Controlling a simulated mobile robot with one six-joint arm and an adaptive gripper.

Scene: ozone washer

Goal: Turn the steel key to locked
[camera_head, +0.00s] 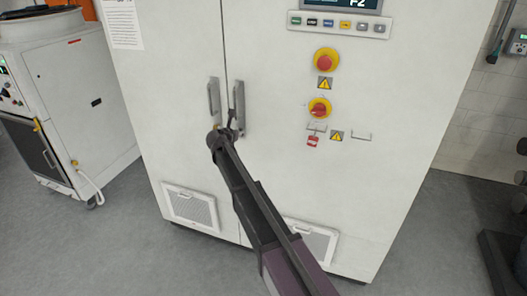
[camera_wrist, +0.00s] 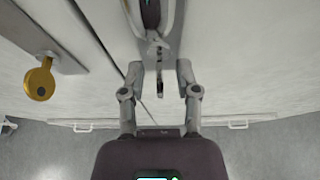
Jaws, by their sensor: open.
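The steel key (camera_wrist: 158,50) sits in the lower plate of the right door handle (camera_head: 238,100) on the white cabinet. In the wrist view it points down the picture and looks thin, seen nearly edge-on. My gripper (camera_wrist: 160,76) is open, with one finger on each side of the key and a visible gap to both. In the head view my gripper (camera_head: 231,127) is at the lower end of the right handle and hides the key. A brass key (camera_wrist: 39,82) sits in the plate of the left door handle (camera_head: 213,98).
The cabinet front has a red knob on yellow (camera_head: 324,62), a red rotary switch (camera_head: 319,108) and a red tag (camera_head: 313,141) to the right. Vent grilles (camera_head: 190,207) are low on the doors. Another white machine (camera_head: 75,100) stands at left. The grey floor in front is clear.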

